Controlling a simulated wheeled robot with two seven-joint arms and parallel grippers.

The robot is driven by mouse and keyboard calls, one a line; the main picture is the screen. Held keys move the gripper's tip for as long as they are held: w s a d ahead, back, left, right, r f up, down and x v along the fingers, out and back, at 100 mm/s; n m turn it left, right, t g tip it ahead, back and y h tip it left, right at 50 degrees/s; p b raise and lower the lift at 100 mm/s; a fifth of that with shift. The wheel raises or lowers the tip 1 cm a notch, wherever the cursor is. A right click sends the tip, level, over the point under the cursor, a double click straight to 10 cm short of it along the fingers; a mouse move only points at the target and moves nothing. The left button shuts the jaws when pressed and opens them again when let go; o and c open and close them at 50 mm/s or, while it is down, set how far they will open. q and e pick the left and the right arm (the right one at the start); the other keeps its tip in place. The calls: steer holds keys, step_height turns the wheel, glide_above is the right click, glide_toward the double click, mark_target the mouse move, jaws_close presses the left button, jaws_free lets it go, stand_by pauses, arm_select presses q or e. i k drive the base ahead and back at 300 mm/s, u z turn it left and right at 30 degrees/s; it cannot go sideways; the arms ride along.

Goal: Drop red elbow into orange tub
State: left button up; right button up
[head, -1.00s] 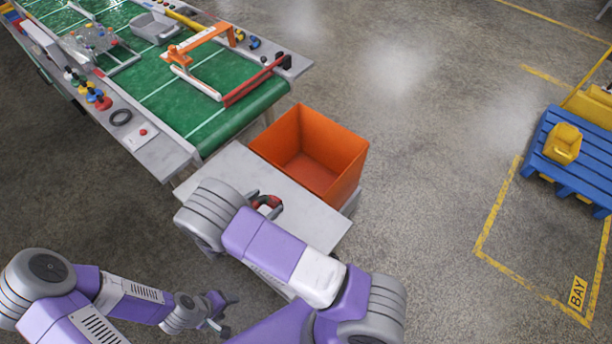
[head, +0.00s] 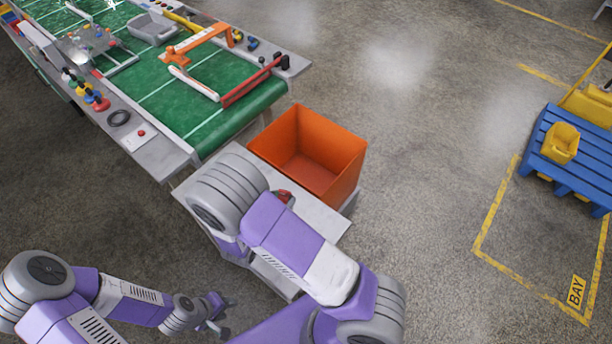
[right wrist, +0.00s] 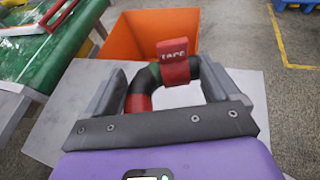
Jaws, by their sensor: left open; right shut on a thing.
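The red elbow (right wrist: 138,103) is a curved hose piece with red and black parts and a red lettered tag (right wrist: 174,62). In the right wrist view it sits between the fingers of my right gripper (right wrist: 165,70), which is shut on it. In the head view only a small red part of the elbow (head: 284,196) shows past my right wrist, which hides most of that gripper. The orange tub (head: 345,178) is open and looks empty. It lies just beyond the elbow in the right wrist view (right wrist: 135,38). My left gripper (head: 222,314) is open and empty at lower left.
A pale grey table top (head: 322,228) lies under my right gripper, beside the tub. A green conveyor (head: 205,125) with an orange frame (head: 200,40) stands at upper left. A blue pallet (head: 560,172) with a yellow container (head: 562,143) is far right. Open floor lies between.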

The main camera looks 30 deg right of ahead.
mark_target(323, 178)
steer(key=k, duration=1)
steer(key=z, duration=1.8)
steer(key=i, duration=4.65)
steer(key=u, duration=1.3)
